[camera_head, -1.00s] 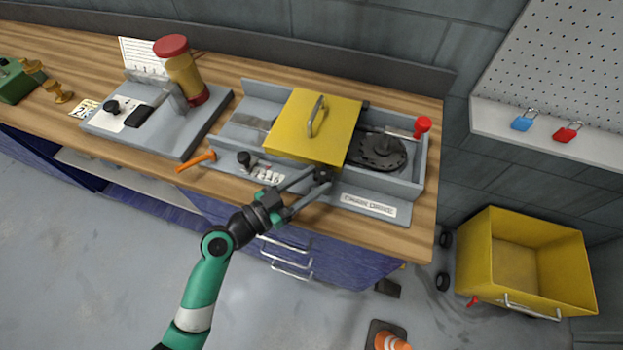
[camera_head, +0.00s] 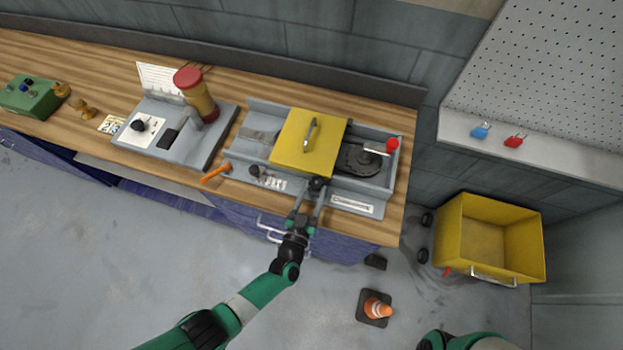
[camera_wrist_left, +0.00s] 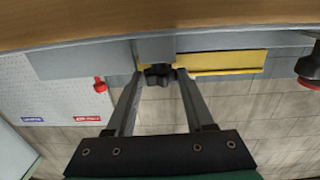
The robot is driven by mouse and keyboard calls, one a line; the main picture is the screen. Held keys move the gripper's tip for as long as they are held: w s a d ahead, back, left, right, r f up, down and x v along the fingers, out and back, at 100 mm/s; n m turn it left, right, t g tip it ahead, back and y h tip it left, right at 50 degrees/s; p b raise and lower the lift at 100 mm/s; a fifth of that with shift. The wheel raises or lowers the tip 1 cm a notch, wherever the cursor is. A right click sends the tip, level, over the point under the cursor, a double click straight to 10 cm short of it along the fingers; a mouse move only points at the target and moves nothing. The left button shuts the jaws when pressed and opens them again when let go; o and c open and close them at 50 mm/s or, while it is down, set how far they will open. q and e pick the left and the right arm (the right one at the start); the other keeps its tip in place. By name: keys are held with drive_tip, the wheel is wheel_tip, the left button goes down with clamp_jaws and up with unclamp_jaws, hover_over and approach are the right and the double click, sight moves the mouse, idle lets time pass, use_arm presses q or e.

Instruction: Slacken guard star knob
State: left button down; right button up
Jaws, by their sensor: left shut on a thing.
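The yellow guard (camera_head: 306,145) with a grey handle lies over the grey machine housing on the workbench. The black star knob (camera_head: 318,183) is at the guard's front edge. My left gripper (camera_head: 313,190) reaches it from the front, its fingers shut on the knob. In the left wrist view, the knob (camera_wrist_left: 158,77) sits between the two fingertips (camera_wrist_left: 160,74), with its lobes partly visible. The yellow guard edge (camera_wrist_left: 230,63) is beside it. My right gripper is not in view; only part of a green arm link shows at the lower right.
A red-tipped lever (camera_head: 392,145) stands at the housing's right end. An orange-handled tool (camera_head: 214,172) lies to the left, near the bench edge. The floor in front is mostly clear.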

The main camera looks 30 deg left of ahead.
use_arm(q)
drive_tip(key=shift+w+d+r+n+y+b, duration=0.1)
drive_tip(key=shift+d+n+y+b, duration=0.15)
drive_tip(key=shift+n+y, duration=0.25)
drive_tip(key=shift+w+d+r+n+y+b, duration=0.1)
drive_tip(key=shift+d+n+y, duration=0.15)
drive_tip(key=shift+y, duration=0.45)
drive_tip(key=n+g+y+b, duration=0.2)
drive_tip(key=b, duration=0.1)
drive_tip(key=n+g+y+b, duration=0.2)
drive_tip(key=y+b, duration=0.1)
drive_tip(key=b, duration=0.1)
drive_tip(key=d+n+g+y+b, duration=0.1)
drive_tip(key=n+y+b, duration=0.1)
drive_tip(key=y+b, duration=0.1)
drive_tip(key=shift+w+f+n+g+b, duration=0.25)
drive_tip(key=shift+w+n+g+b, duration=0.1)
drive_tip(key=shift+g+b, duration=0.1)
drive_tip(key=shift+r+n+g+y+b, duration=0.3)
drive_tip(key=shift+g+y+b, duration=0.15)
drive_tip(key=shift+y+b, duration=0.15)
drive_tip(key=c, duration=0.7)
unclamp_jaws()
drive_tip(key=shift+o, duration=0.7)
drive_tip(key=shift+f, duration=0.1)
drive_tip(key=shift+s, duration=0.1)
